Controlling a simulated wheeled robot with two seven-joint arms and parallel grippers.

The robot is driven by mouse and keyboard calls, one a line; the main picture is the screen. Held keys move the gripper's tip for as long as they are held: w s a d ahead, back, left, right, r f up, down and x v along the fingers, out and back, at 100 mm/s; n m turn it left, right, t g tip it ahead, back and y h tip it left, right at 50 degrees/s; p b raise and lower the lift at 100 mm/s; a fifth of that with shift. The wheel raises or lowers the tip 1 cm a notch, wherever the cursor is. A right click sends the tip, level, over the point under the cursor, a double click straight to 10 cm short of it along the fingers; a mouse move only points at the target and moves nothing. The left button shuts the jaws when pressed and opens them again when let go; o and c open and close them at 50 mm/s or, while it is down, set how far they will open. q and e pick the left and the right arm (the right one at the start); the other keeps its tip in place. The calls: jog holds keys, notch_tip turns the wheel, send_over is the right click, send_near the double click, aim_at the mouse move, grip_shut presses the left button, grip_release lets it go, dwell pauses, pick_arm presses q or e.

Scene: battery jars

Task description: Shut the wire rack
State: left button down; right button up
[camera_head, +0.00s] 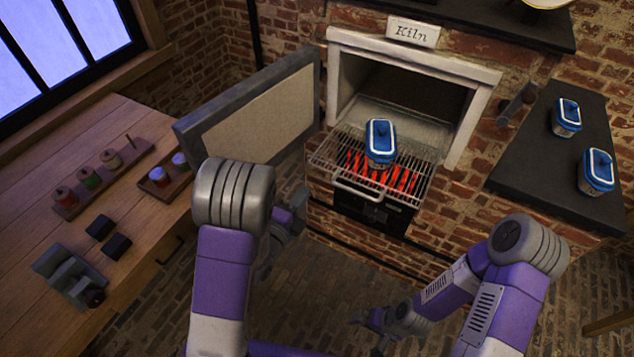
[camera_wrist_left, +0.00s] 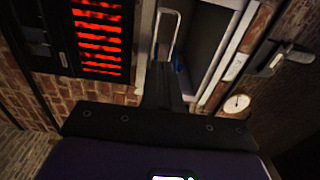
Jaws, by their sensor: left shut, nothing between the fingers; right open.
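The wire rack (camera_head: 325,152) sticks out of the front of the kiln opening (camera_head: 385,85), its handle (camera_head: 357,190) at the front edge. A white jar with a blue lid (camera_head: 380,140) stands on it. Glowing red bars (camera_head: 375,172) show below it. My left gripper (camera_head: 297,200) is partly hidden by its own arm, left of and below the rack. In the left wrist view its fingers (camera_wrist_left: 165,88) are shut and empty, with a metal loop that looks like the handle (camera_wrist_left: 168,14) just beyond them; contact is unclear. My right gripper (camera_head: 372,322) is open, low in front of the kiln.
The kiln door (camera_head: 255,105) stands swung open at left. Two more blue-lidded jars (camera_head: 567,117) (camera_head: 596,172) stand on the dark right counter (camera_head: 525,180). The wooden table (camera_head: 35,255) at left holds spools, dark blocks and a small grey device. Floor in front is clear.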

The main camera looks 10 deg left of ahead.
aim_at(322, 167)
pick_arm(q)
jog(key=b+x, duration=0.2)
jog(key=x, duration=0.4)
jog(key=shift+w+d, duration=0.15)
jog(key=shift+w, duration=0.2)
jog(key=shift+w+d, duration=0.2)
jog(key=shift+w, duration=0.5)
